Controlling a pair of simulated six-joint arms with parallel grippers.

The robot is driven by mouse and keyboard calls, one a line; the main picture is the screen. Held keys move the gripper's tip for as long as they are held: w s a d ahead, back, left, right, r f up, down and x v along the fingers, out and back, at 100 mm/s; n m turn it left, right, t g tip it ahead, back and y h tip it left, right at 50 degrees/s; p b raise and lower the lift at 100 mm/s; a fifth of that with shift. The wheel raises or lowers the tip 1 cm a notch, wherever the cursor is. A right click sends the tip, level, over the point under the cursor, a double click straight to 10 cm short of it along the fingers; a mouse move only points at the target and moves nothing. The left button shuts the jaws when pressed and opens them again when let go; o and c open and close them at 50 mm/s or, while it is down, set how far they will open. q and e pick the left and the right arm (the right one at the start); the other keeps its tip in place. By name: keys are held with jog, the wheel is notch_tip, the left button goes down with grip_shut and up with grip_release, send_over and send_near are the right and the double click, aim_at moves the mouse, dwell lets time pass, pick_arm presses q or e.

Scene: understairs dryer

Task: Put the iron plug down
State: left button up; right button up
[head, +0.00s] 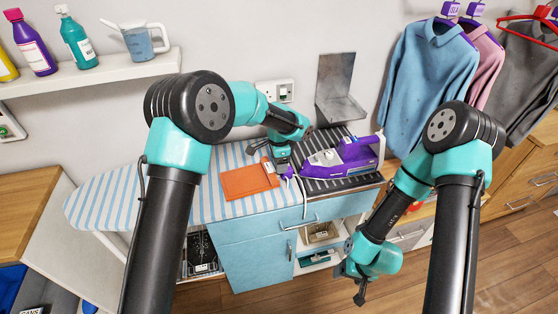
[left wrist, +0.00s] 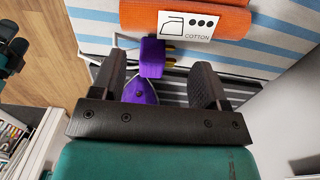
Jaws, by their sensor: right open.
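The purple iron plug (left wrist: 152,57) with brass pins lies ahead of my left gripper (left wrist: 160,75) in the left wrist view. The jaws stand wide apart, with clear gaps between the plug and both fingers. In the head view my left gripper (head: 283,172) is low over the work surface, and the small purple plug (head: 289,173) shows beside it. The purple iron (head: 342,157) rests on a dark ribbed mat to the right; its tip (left wrist: 140,93) shows between my left fingers. My right gripper (head: 357,288) is open and empty, hanging in front of the cabinet.
A folded orange cloth (head: 247,181) with a cotton label lies left of the plug on the striped ironing board (head: 120,203). A white cord (head: 304,192) hangs over the front edge. A wall socket (head: 279,91) and a metal plate (head: 338,85) are behind. Shirts hang at right.

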pick_arm(q)
jog(key=shift+o, duration=0.6)
notch_tip(320, 180, up, 13)
dwell(0.3)
dwell(0.4)
